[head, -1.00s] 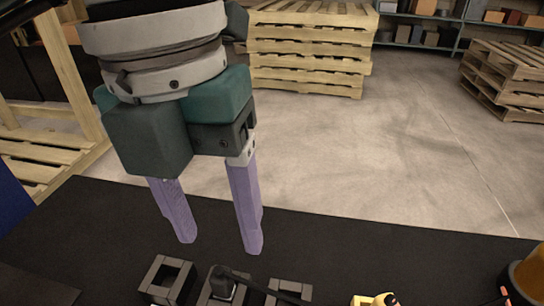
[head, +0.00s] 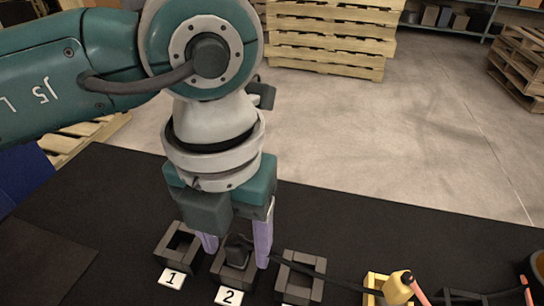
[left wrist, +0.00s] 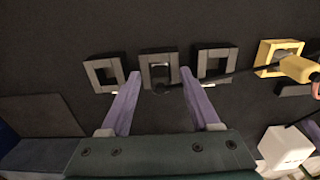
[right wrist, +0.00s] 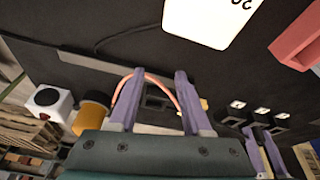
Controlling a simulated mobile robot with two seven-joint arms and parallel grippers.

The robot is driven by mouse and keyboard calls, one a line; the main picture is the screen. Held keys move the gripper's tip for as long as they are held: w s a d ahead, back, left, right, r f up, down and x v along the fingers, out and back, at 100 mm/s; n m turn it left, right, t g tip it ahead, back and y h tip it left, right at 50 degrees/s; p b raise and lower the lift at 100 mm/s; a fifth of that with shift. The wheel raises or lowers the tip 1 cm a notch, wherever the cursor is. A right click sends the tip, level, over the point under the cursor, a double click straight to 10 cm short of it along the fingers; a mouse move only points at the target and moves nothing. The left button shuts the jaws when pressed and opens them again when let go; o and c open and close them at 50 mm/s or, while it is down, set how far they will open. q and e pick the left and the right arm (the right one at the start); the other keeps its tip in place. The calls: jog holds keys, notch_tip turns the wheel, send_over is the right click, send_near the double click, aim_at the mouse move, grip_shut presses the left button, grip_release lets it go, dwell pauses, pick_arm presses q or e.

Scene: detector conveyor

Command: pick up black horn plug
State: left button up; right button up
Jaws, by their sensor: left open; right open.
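The black horn plug (head: 238,248) stands in the dark square holder labelled 2 (head: 231,274), with a black cable running off to the right. In the left wrist view the plug (left wrist: 161,88) shows dark and small at that holder. My left gripper (head: 236,252) is open, pointing down, with one purple finger on each side of the plug; whether they touch it is not clear. The left fingers also show in the left wrist view (left wrist: 160,75). My right gripper (right wrist: 159,75) is open and empty in the right wrist view; a pinkish cable arcs behind its fingers.
Holder 1 (head: 167,252) is empty to the left. Another dark holder (head: 300,280) is to the right, crossed by the cable. A yellow holder (head: 374,286) with a yellow plug (head: 398,285) stands farther right. Pallets (head: 330,40) stand on the floor behind the black table.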

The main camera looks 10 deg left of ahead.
pick_arm(q)
grip_shut()
dwell(0.4)
jog(key=shift+r, duration=0.15)
